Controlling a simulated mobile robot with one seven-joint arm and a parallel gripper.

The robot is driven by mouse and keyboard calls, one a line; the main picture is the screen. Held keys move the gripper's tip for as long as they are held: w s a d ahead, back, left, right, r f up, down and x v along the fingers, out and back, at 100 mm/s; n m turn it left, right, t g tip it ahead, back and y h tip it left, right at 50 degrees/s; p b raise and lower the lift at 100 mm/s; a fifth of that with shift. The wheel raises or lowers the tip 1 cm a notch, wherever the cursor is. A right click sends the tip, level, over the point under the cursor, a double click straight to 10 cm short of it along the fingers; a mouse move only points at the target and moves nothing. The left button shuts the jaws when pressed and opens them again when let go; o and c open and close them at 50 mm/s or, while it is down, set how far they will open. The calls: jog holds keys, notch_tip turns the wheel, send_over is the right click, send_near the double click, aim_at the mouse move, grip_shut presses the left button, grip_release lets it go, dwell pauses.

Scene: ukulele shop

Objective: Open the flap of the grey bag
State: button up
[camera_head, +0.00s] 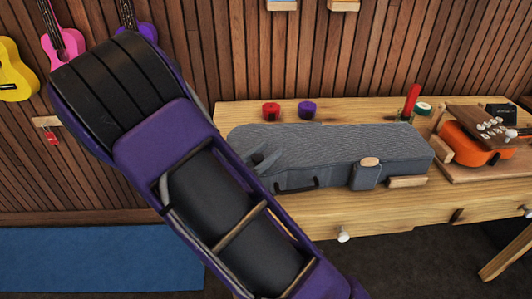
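The grey bag (345,150) lies flat on the wooden workbench, its wide end to the right and its left end creased. A dark handle (297,184) and a small pocket with a tan tab (369,162) show on its front side. A small dark shape (258,158) shows at the creased left end; I cannot tell what it is. I cannot make out the edge of the flap or whether it is raised. My purple and black arm crosses the left and middle of the view and hides the area just left of the bag. My gripper does not show.
The workbench (235,112) holds a red spool (271,110), a purple spool (306,109) and a red upright tool (411,102) behind the bag. An orange ukulele (470,146) lies at the right. A tan block (407,182) sits at the bag's front right. A blue mat (95,258) covers the floor at left.

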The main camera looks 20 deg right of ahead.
grip_shut()
dwell(1.1)
